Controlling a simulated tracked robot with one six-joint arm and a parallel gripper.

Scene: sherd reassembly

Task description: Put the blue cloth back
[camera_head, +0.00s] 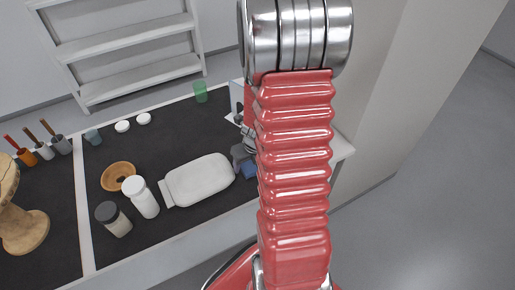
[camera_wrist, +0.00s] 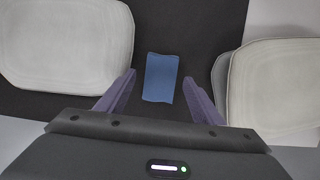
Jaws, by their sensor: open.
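The blue cloth (camera_wrist: 161,78) lies as a small rectangle on the dark table top in the wrist view. In the head view a small blue patch of it (camera_head: 249,170) shows beside my arm, which hides the rest. My gripper (camera_wrist: 158,79) is open, with one finger on each side of the cloth in the wrist view. Nothing is held between the fingers. I cannot tell how high the fingertips are above the cloth. In the head view my gripper (camera_head: 241,152) is partly hidden behind the red arm.
A pale rounded pad (camera_head: 200,180) lies left of the gripper. Pale rounded things flank the cloth in the wrist view, left (camera_wrist: 66,45) and right (camera_wrist: 275,85).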

